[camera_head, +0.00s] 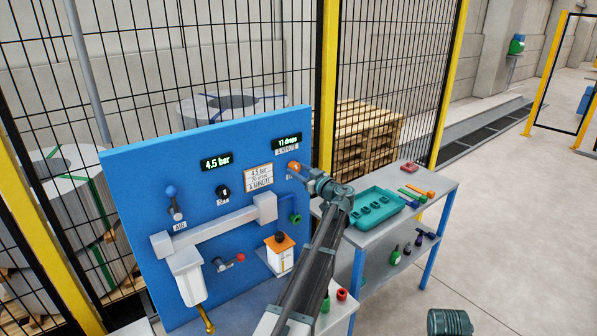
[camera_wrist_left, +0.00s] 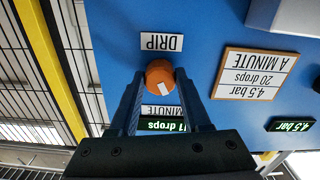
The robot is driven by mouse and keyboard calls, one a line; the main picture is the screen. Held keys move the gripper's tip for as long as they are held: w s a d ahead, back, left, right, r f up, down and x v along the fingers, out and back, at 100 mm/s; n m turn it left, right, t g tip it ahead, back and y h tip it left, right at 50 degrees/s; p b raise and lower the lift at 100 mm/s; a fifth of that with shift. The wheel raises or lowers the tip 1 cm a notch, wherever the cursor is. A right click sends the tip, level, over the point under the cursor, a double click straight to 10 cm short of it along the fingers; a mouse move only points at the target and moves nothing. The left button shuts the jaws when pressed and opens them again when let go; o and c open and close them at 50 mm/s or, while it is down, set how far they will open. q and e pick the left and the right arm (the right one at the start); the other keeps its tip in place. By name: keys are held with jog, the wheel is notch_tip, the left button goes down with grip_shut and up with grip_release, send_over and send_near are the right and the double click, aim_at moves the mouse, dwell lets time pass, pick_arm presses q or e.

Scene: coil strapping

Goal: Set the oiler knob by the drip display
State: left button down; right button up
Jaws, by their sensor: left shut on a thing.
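The orange oiler knob (camera_head: 293,166) sits at the upper right of the blue panel (camera_head: 140,180), under the drip display (camera_head: 287,141), which reads about 11 drops. My left gripper (camera_head: 308,176) is at the knob. In the left wrist view, its two fingers (camera_wrist_left: 159,82) are shut on the orange knob (camera_wrist_left: 160,70), one on each side, and a white mark shows on the knob. The DRIP label (camera_wrist_left: 162,42) is beside it. The drip display (camera_wrist_left: 163,124) is partly hidden by the gripper. A sign (camera_head: 260,177) reads 4.5 bar, 20 drops a minute. My right gripper is out of view.
The pressure display (camera_head: 216,162) reads 4.5 bar, above a black knob (camera_head: 223,191). A blue-handled valve (camera_head: 173,200), a red-handled valve (camera_head: 229,262) and pipework are on the panel. A bench with a teal tray (camera_head: 374,211) stands at right. Mesh fencing is behind.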

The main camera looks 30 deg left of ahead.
pick_arm(q)
jog(key=m, duration=1)
jog(key=shift+m, duration=0.4)
jog(key=m, duration=0.5)
jog(key=shift+s, duration=0.1)
jog(key=shift+r+m, duration=0.1)
jog(key=shift+m, duration=2.2)
jog(key=shift+c, duration=1.8)
grip_release()
